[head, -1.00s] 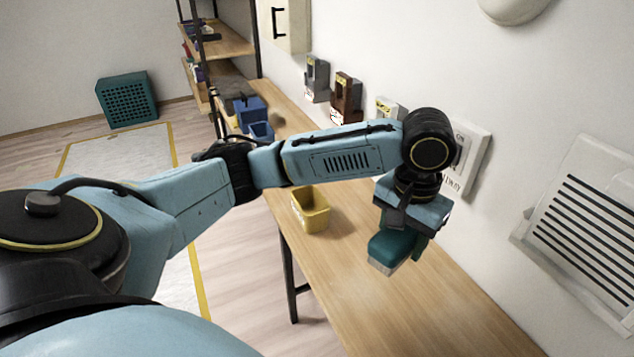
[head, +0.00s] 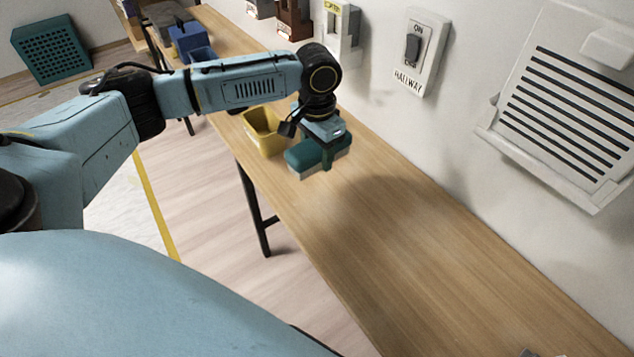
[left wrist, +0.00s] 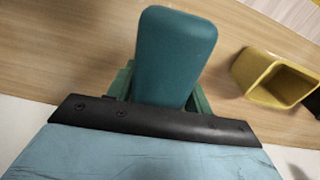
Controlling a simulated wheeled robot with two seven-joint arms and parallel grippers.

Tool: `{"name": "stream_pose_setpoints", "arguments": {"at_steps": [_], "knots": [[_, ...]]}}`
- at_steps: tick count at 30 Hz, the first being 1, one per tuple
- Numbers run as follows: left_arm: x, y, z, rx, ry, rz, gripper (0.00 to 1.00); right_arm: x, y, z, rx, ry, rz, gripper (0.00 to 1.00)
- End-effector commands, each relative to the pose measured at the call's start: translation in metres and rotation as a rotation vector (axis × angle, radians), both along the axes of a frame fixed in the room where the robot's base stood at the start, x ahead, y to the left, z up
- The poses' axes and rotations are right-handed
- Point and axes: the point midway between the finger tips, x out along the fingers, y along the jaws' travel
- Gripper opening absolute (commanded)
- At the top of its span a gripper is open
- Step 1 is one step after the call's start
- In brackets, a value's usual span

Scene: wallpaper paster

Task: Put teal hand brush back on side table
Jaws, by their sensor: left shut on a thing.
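The teal hand brush (head: 304,158) has a teal back and a pale bristle side facing down. My left gripper (head: 327,158) is shut on it from above, over the wooden side table (head: 400,240). The brush is at or just above the table top; I cannot tell whether it touches. In the left wrist view the teal brush (left wrist: 176,55) sits between the green fingers (left wrist: 160,92), with the wood behind it. My right gripper is not in view.
A yellow open bin (head: 262,134) stands on the table just left of the brush. Blue bins (head: 190,42) stand farther back. A wall with a hallway switch (head: 414,50) and a vent (head: 570,110) borders the table. The near table top is mostly clear.

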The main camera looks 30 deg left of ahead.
Motion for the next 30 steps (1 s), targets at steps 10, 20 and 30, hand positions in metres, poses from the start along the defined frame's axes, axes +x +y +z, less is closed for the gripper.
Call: {"name": "stream_pose_setpoints", "arguments": {"at_steps": [10,20,30], "knots": [[-0.001,0.000,-0.063,0.001,0.006,0.002,0.27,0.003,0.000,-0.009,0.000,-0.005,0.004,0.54],[-0.001,0.000,-0.093,0.001,0.001,0.001,0.27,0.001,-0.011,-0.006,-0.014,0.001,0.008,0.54],[-0.001,0.000,-0.096,0.001,0.002,0.000,0.27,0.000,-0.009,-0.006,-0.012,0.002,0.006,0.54]]}}
